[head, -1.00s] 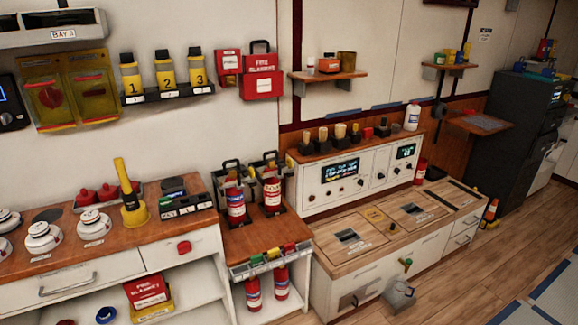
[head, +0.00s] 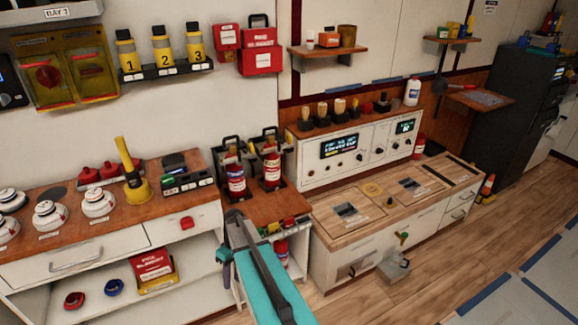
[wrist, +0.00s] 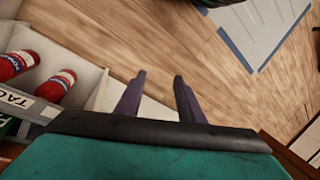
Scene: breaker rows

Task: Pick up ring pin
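I cannot make out a ring pin in either view. Small red and green items (head: 289,222) sit along the front edge of the middle cabinet, too small to identify, and my arm hides part of that row. My gripper (wrist: 160,75) shows in the wrist view with its two dark fingers apart and nothing between them. Wooden floor lies beyond the fingertips.
Red extinguishers (wrist: 57,88) lie at the left of the wrist view, inside the white cabinet beside a label strip. Two more extinguishers, one at the front (head: 236,182), stand on the middle cabinet. A low wooden-topped bench (head: 345,190) is on the right.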

